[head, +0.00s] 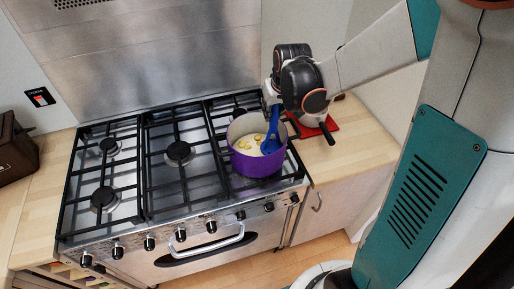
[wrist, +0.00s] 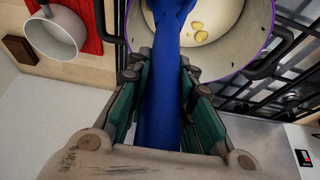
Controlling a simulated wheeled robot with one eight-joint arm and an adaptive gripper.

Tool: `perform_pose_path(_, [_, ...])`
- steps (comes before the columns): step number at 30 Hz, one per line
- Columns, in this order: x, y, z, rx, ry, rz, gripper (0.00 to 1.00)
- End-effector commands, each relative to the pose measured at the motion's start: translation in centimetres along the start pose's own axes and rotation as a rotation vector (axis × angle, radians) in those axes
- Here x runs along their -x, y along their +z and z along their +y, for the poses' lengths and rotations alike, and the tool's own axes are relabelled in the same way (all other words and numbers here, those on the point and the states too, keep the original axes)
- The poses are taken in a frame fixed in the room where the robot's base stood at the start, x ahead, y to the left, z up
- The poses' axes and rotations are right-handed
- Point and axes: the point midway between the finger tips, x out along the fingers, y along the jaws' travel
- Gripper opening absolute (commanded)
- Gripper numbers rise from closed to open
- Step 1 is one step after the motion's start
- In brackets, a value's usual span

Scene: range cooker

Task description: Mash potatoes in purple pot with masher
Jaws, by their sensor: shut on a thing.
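The purple pot (head: 254,164) stands on the right front part of the cooker's grates. It is pale inside, with several yellow potato pieces (head: 246,143) in it. The blue masher (head: 271,132) reaches down into the pot at a slant, near its right side. My gripper (head: 273,101) is above the pot's back right rim. In the wrist view my gripper (wrist: 164,68) is shut on the blue handle (wrist: 157,112), which runs between its fingers. The pot's interior (wrist: 225,40) and potato pieces (wrist: 199,30) show beyond. The masher's head is partly cut off at the top there.
Right of the cooker is a wooden counter (head: 352,140) with a red board (head: 318,128). In the wrist view a small grey pan (wrist: 55,35) lies on the red board, beside a brown block (wrist: 20,50). The other burners are empty.

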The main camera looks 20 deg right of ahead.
Motion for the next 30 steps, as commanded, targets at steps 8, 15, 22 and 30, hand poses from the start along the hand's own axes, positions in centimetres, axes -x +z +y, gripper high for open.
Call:
perform_pose_path(8, [-1.2, 0.5, 0.0, 0.0, 0.0, 0.0, 0.0])
perform_pose_path(15, [-2.3, 0.9, 0.0, 0.0, 0.0, 0.0, 0.0])
perform_pose_path(22, [-3.2, 1.3, 0.0, 0.0, 0.0, 0.0, 0.0])
perform_pose_path(30, [-3.0, 1.2, 0.0, 0.0, 0.0, 0.0, 0.0])
